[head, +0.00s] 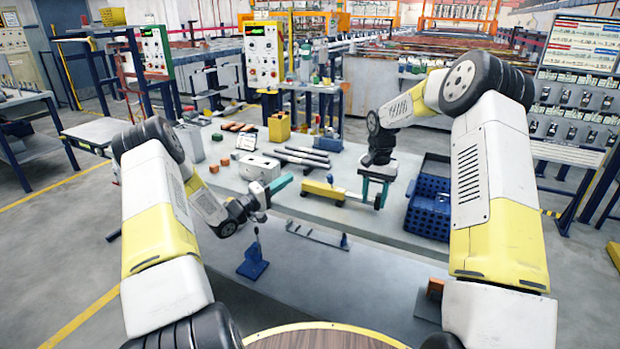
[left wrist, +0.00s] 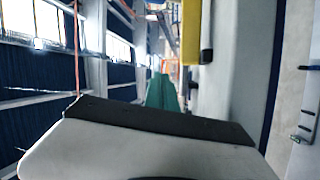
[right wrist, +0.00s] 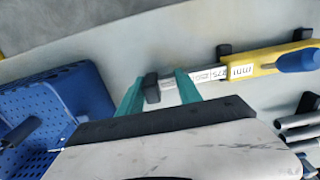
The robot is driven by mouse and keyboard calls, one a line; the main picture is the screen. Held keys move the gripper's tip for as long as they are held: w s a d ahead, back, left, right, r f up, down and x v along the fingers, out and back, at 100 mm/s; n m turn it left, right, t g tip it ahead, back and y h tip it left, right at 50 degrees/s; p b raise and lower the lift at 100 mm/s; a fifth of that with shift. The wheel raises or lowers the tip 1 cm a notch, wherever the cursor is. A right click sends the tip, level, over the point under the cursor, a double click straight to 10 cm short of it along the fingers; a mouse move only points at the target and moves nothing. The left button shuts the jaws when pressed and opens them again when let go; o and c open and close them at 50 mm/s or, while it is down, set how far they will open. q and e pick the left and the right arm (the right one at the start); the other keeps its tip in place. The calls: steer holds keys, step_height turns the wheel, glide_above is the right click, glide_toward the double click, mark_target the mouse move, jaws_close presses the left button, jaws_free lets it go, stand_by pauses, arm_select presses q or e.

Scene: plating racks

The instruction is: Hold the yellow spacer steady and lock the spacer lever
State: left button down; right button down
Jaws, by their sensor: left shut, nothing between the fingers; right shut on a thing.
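The yellow spacer (head: 322,191) lies on the grey bench in the head view. In the right wrist view its yellow body (right wrist: 262,62) has a blue lever (right wrist: 298,60) at the far right. A scale-marked bar (right wrist: 208,75) runs from the body to a black end block (right wrist: 151,88). My right gripper (head: 376,190) is shut on the spacer's black-block end, with teal fingers on either side of the block. My left gripper (head: 283,184) is shut and empty, left of the spacer's yellow end and apart from it.
A blue perforated crate (head: 429,205) stands right of my right gripper. A white box (head: 259,167) and dark bars (head: 305,157) lie behind the spacer. A blue clamp stand (head: 252,262) and a flat metal strip (head: 315,235) sit on the nearer surface, which is otherwise mostly clear.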

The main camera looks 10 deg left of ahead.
arm_select(q)
steer(key=w+a+r+y, duration=0.2)
steer(key=w, duration=0.1)
steer(key=w+a+r+y, duration=0.2)
steer(key=w, duration=0.2)
steer(key=w+a+r+t+y, duration=0.1)
steer(key=w+a+r+y, duration=0.1)
steer(key=w+a, duration=0.1)
steer(key=shift+w+m, duration=0.3)
steer(key=shift+w, duration=0.35)
steer(key=w+r+n+g+y, duration=0.1)
steer(key=w+g+y, duration=0.3)
steer(key=w+y, duration=0.1)
steer(key=s+d+r+m+g, duration=0.1)
steer(key=s+d+r+g, duration=0.3)
steer(key=s+d, duration=0.3)
steer(key=s+d+r+m+g, duration=0.1)
steer(key=s+d+r+g, duration=0.4)
steer(key=s+d, duration=0.2)
steer(key=shift+s+d+g, duration=0.3)
steer(key=shift+d, duration=0.4)
